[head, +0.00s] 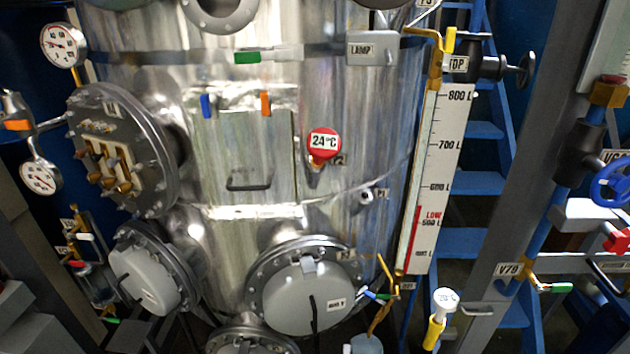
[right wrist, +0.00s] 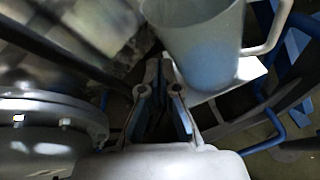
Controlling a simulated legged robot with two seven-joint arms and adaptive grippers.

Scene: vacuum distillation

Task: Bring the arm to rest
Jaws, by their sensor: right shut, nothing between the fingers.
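My right gripper (right wrist: 163,70) shows in the right wrist view with its fingers together and nothing between them. A pale grey jug (right wrist: 205,45) with a handle stands just beyond the fingertips on a white plate (right wrist: 225,88). I cannot tell whether the fingers touch the jug. In the head view a jug's rim (head: 366,344) shows at the bottom edge, below a small valve outlet. I cannot make out either gripper in the head view.
A large steel vessel (head: 250,150) with round flanged covers fills the middle. A level scale (head: 435,180) and blue ladder (head: 480,185) stand right of it. A flanged cover (right wrist: 45,125) lies close left of my right gripper. Blue piping (right wrist: 280,125) is at its right.

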